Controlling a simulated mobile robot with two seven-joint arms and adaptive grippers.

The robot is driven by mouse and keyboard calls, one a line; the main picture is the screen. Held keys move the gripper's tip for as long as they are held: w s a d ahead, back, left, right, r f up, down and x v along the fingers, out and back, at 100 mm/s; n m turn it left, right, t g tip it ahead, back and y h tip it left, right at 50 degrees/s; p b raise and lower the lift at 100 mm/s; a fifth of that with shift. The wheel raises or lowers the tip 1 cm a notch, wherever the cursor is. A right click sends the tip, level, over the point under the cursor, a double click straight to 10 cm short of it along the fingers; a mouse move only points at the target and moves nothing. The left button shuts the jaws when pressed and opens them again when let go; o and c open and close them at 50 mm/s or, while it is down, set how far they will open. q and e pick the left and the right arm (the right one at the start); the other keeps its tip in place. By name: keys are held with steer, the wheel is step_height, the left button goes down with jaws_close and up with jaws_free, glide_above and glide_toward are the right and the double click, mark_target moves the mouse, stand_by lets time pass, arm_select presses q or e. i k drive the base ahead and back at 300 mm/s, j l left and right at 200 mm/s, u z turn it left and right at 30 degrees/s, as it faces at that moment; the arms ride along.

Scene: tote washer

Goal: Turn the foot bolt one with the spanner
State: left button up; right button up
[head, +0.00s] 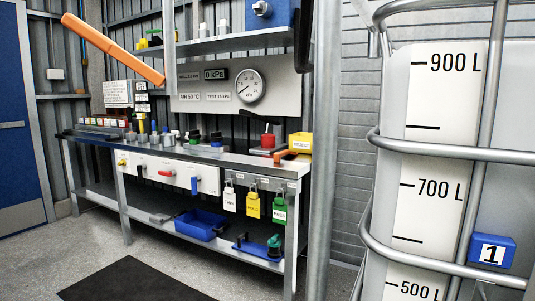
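Neither of my grippers shows in the head view. I cannot make out a spanner or a foot bolt here. The metal workbench (237,158) stands on several legs, and its front right leg (290,245) runs down to the bottom edge of the picture. No bolt can be told at the feet that show. A small grey object (160,218) lies on the bench's lower shelf, too small to identify.
A caged white tank (430,190) fills the right side, with a grey post (322,150) beside it. An orange bar (110,45) slants across the upper left. A blue tray (202,228) sits on the lower shelf. A black mat (130,282) lies on the open floor.

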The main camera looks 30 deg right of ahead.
mark_target(276, 156)
steer(key=i+j+z, duration=0.25)
steer(key=i, duration=0.3)
steer(key=i+j+z, duration=0.2)
steer(key=i+j, duration=0.3)
steer(key=z, duration=1.05)
